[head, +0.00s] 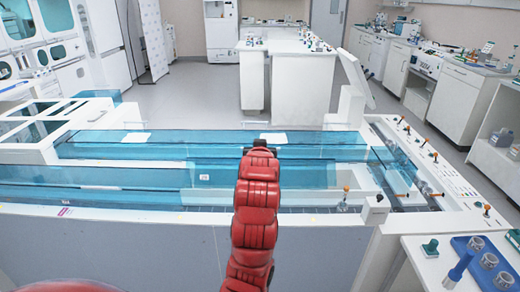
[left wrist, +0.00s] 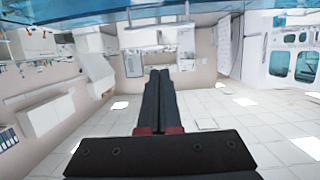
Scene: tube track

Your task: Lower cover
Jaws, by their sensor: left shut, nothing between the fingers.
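The cover (head: 130,146) is a long, clear blue panel along the back of the tube track in the head view; its exact tilt is hard to tell. A blue strip, probably the cover, also crosses the top of the left wrist view (left wrist: 60,17). My left gripper (head: 262,146) is at the end of the red arm, over the middle of the track by the cover's back edge. In the left wrist view its black fingers (left wrist: 160,72) are together and empty. The wrist and arm hide part of the cover, and contact cannot be told. My right gripper is not in view.
A front blue panel (head: 90,174) lies along the track's near side. Orange-topped knobs (head: 346,188) stand at its right end. A blue tray (head: 490,258) with metal rings sits on the right bench. Floor is free behind the track, before a white island bench (head: 305,85).

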